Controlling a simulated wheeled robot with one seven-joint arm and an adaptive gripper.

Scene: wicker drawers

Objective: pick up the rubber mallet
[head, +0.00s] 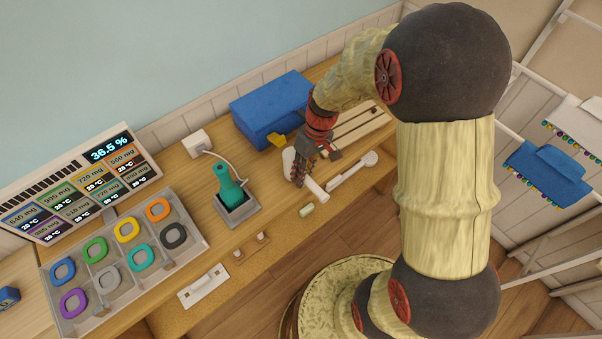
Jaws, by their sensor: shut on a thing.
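My gripper (299,178) points down over the wooden worktop and is shut on a pale, whitish cylindrical piece (316,190), which appears to be the rubber mallet. The piece sticks out to the lower right of the fingers, and a pale part also shows to their upper left. The fingers hide its middle, so I cannot tell its full shape. I cannot tell whether it touches the worktop.
A white round-ended tool (368,160) lies close on the right. Behind are a blue box (270,108) and a slatted wooden piece (358,125). On the left are a teal-handled tool (228,183) in a grey holder and a tray (190,262) of coloured rings. A small pale block (307,210) lies in front.

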